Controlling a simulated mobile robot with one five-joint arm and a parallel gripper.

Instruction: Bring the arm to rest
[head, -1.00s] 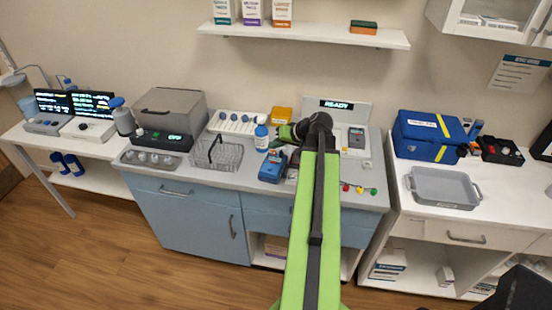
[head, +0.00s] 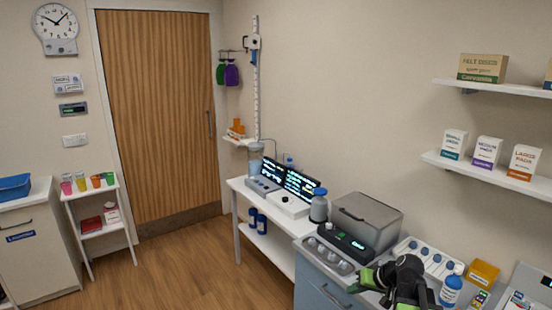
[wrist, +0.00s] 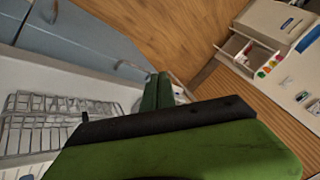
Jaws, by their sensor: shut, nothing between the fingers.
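My arm shows at the bottom right of the head view, with its dark wrist joint and green parts over the counter (head: 312,255) edge. My gripper (head: 364,281) points left there, beside the row of round wells at the counter's front. In the wrist view the green fingers of my gripper (wrist: 157,92) are together with nothing between them. Much of the arm is cut off by the bottom edge of the head view.
Wooden floor (head: 190,265) is clear in front of the door (head: 158,110).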

